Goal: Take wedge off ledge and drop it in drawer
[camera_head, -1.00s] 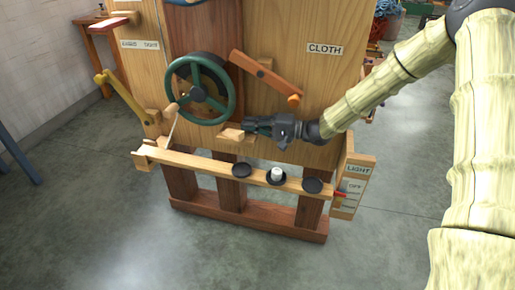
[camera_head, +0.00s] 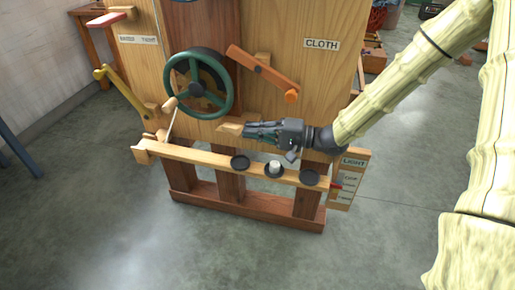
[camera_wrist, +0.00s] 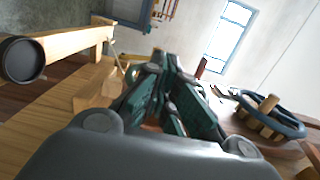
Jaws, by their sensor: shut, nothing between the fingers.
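A small pale wooden piece (camera_head: 230,129) sticks out from the front of the wooden panel, below the green wheel. It looks like the wedge on its ledge, but I cannot tell the two apart there. My gripper (camera_head: 249,131) is just right of it, fingers pointing left, shut and empty. In the wrist view my gripper's dark green fingers (camera_wrist: 166,70) come together at the tips, and pale wooden blocks (camera_wrist: 97,84) show to their left. I cannot tell whether the fingers touch the wood. I cannot make out a drawer.
A wooden rail (camera_head: 205,158) with dark round cups runs below my gripper. The green wheel (camera_head: 198,85) is above left, and an orange lever (camera_head: 264,70) is above. A LIGHT panel (camera_head: 349,180) stands at the right end. The floor in front is clear.

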